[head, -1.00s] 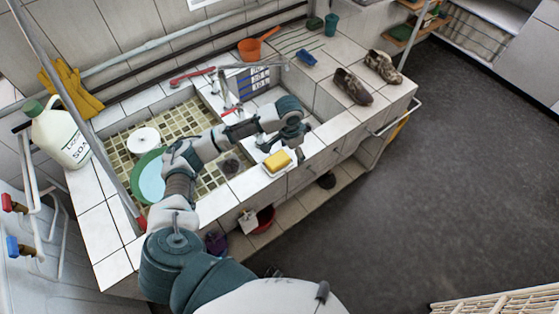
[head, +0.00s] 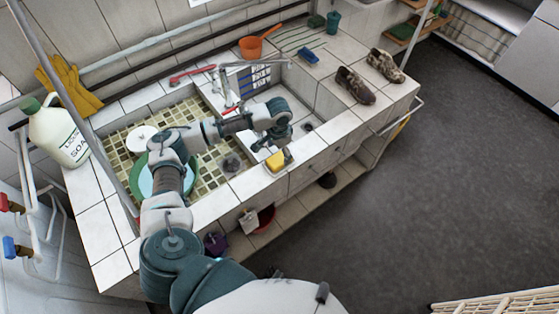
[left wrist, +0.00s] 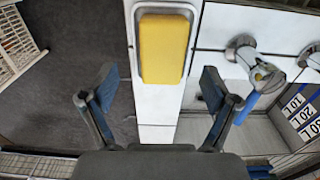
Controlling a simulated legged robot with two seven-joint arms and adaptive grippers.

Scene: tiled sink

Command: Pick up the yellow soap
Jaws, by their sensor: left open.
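The yellow soap (head: 275,161) lies in a small pale dish (head: 289,157) on the tiled front ledge of the sink. In the left wrist view the soap (left wrist: 164,48) shows as a yellow block inside the dish's raised rim (left wrist: 194,12). My left gripper (head: 272,145) is close to the soap and partly covers it in the head view. In the left wrist view my left gripper (left wrist: 158,84) is open and empty, its two fingers spread wide. The soap lies between and beyond the fingertips there, with no contact visible. My right gripper is not in view.
A tap (head: 228,95) stands behind my left forearm. A green basin (head: 140,172) and a white plate (head: 142,139) lie in the left sink. A soap bottle (head: 60,135) stands at left. Shoes (head: 354,86) and an orange pot (head: 251,47) sit on the right and back counter.

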